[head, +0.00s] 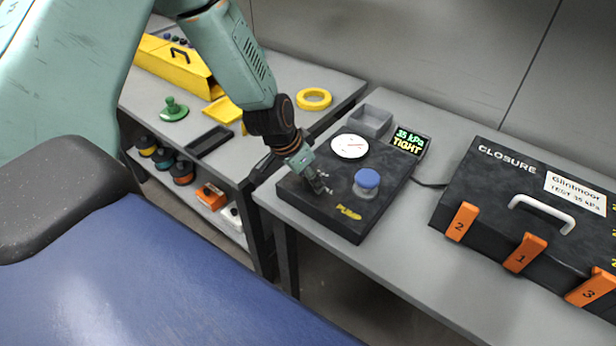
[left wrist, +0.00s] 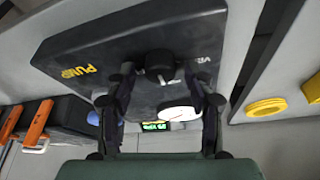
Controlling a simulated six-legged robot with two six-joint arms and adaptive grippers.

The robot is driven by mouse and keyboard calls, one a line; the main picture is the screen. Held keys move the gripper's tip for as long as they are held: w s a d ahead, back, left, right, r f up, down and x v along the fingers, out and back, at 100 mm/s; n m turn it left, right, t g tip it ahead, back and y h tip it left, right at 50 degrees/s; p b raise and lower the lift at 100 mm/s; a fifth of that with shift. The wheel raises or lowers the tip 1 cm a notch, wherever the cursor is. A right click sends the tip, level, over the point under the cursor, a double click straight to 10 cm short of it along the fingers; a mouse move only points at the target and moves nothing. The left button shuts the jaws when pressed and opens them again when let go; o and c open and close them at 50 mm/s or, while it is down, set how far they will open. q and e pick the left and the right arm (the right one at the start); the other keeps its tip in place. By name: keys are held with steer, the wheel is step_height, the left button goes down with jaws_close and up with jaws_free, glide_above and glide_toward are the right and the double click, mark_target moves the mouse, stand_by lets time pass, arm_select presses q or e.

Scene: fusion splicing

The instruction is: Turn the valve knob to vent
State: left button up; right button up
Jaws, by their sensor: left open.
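The dark pump box (head: 335,215) sits on the grey table, with a white gauge (head: 350,146), a blue button (head: 367,180) and a yellow PUMP label. In the left wrist view, the black valve knob (left wrist: 159,63) with a pale pointer mark stands on the box, beside partly hidden lettering that starts "VE". My left gripper (head: 321,184) is low over the box's left part. In its wrist view, the open fingers (left wrist: 162,72) appear one on each side of the knob; contact cannot be told. In the head view the gripper hides the knob. My right gripper is not in view.
A display (head: 409,140) reads "35 kPa TIGHT". A grey open bin (head: 370,121) stands behind the box. The black closure case (head: 480,190) with orange numbered latches is at right. A side table at left holds a yellow ring (head: 314,99) and a black tray (head: 209,141).

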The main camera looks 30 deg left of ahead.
arm_select(q)
jaws_close()
stand_by(0.4)
steer(key=shift+s, duration=0.1)
stand_by(0.5)
steer(key=shift+r+n+p, duration=0.1)
steer(key=shift+n+p, duration=0.5)
steer(key=shift+p, duration=0.4)
steer(key=n+y+p, duration=0.1)
steer(key=n+p, duration=0.2)
steer(key=p, duration=0.1)
steer(key=n+y+p, duration=0.2)
steer(key=n+p, duration=0.2)
steer(key=shift+d+r+p, duration=0.15)
steer(key=shift+d+p, duration=0.05)
steer(key=shift+p, duration=0.1)
steer(key=shift+f+n+g+y+p, duration=0.2)
steer(key=shift+n+y+p, duration=0.1)
steer(key=shift+n+p, duration=0.6)
steer(key=shift+f+n+g+y+p, duration=0.1)
steer(key=shift+n+g+y+p, duration=0.15)
steer(key=shift+n+p, duration=0.65)
